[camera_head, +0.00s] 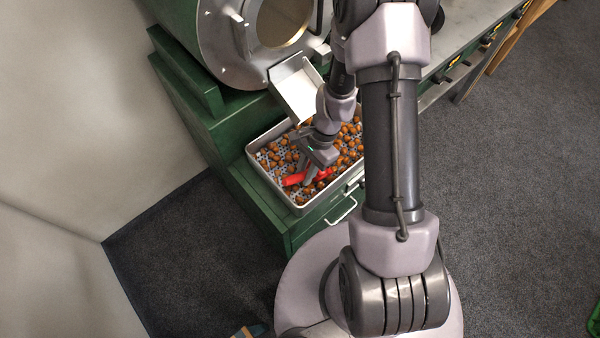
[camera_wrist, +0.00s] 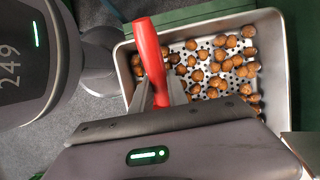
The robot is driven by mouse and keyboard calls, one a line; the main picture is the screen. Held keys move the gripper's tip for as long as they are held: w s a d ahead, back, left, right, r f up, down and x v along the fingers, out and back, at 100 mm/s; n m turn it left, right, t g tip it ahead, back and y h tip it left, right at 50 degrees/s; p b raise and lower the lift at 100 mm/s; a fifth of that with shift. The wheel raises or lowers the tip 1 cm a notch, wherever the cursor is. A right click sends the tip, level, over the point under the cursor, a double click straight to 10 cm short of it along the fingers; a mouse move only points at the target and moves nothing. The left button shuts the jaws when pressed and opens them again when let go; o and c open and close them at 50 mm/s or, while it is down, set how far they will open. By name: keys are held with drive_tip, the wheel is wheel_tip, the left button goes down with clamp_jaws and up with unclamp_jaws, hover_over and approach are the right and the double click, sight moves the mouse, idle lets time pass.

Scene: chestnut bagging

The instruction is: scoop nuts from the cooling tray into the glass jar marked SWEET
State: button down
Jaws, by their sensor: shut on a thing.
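The cooling tray (camera_head: 274,187) is a metal tray with a perforated floor, holding many brown nuts (camera_head: 348,143). It also shows in the wrist view (camera_wrist: 277,75), with nuts (camera_wrist: 225,60) on its floor. My gripper (camera_head: 312,176) is over the tray's near left part and shut on a red handle (camera_head: 293,180). In the wrist view the red handle (camera_wrist: 148,45) stands between the fingers of my gripper (camera_wrist: 158,95). The scoop's bowl is not visible, so I cannot tell whether it holds nuts. No glass jar marked SWEET is seen in either view.
A green machine (camera_head: 215,125) with a round metal front stands behind the tray, its pale chute (camera_head: 297,92) hanging over the tray's far end. A grey counter (camera_head: 470,40) is at the upper right. A pale wall (camera_head: 60,150) is at left.

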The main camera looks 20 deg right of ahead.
drive_tip(key=w+d+f+h+p, duration=0.1)
drive_tip(key=d, duration=0.2)
drive_tip(key=w+d+f+h+p, duration=0.1)
drive_tip(key=d, duration=0.3)
drive_tip(key=w+d+f+t+p, duration=0.1)
drive_tip(key=w+d, duration=0.1)
drive_tip(key=d, duration=0.2)
drive_tip(key=shift+w+d+f+h, duration=0.15)
drive_tip(key=shift+d+h, duration=0.1)
drive_tip(key=shift+h, duration=0.15)
drive_tip(key=shift+d+r+h+p, duration=0.2)
drive_tip(key=shift+d+h+p, duration=0.15)
drive_tip(key=shift+p, duration=0.35)
drive_tip(key=shift+r+t+h+p, duration=0.3)
drive_tip(key=shift+h+p, duration=0.05)
drive_tip(key=shift+p, duration=0.2)
drive_tip(key=shift+w+a+f+b, duration=0.15)
drive_tip(key=shift+f+b, duration=0.3)
drive_tip(key=shift+b, duration=1.4)
drive_tip(key=shift+h+b, duration=0.3)
drive_tip(key=shift+b, duration=0.3)
drive_tip(key=shift+r+b, duration=0.1)
drive_tip(key=shift+b, duration=0.45)
